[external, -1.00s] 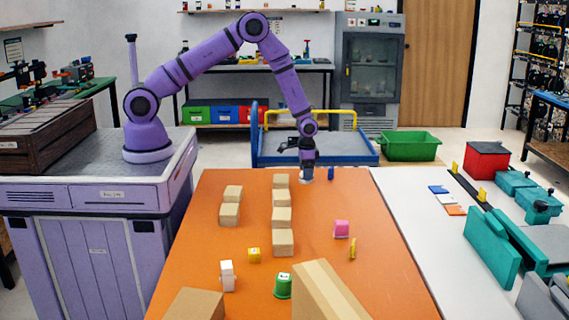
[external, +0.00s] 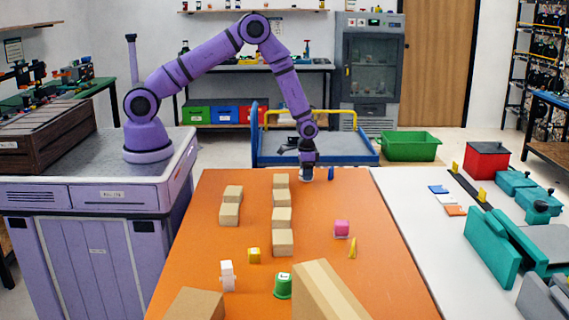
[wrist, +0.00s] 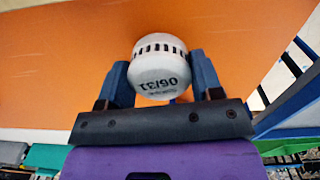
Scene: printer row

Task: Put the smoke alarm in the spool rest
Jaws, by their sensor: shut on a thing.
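The smoke alarm (wrist: 160,70) is a white round body with a ring of dark slots and printed characters. It also shows small at the far end of the orange table in the external view (external: 305,179). My gripper (wrist: 160,78) is shut on the smoke alarm, with one blue finger on each side; it also shows in the external view (external: 306,174). I cannot tell whether the alarm still touches the table. A black strip with two yellow uprights (external: 468,186) on the white surface at right may be the spool rest; it looks empty.
Several tan blocks (external: 282,218) stand in the left and middle of the orange table (external: 380,270). Nearer are a pink block (external: 342,228), a yellow wedge (external: 352,248), and a green object (external: 283,286). A small blue object (external: 331,174) stands just right of my gripper. Coloured tiles (external: 446,199) lie near the strip.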

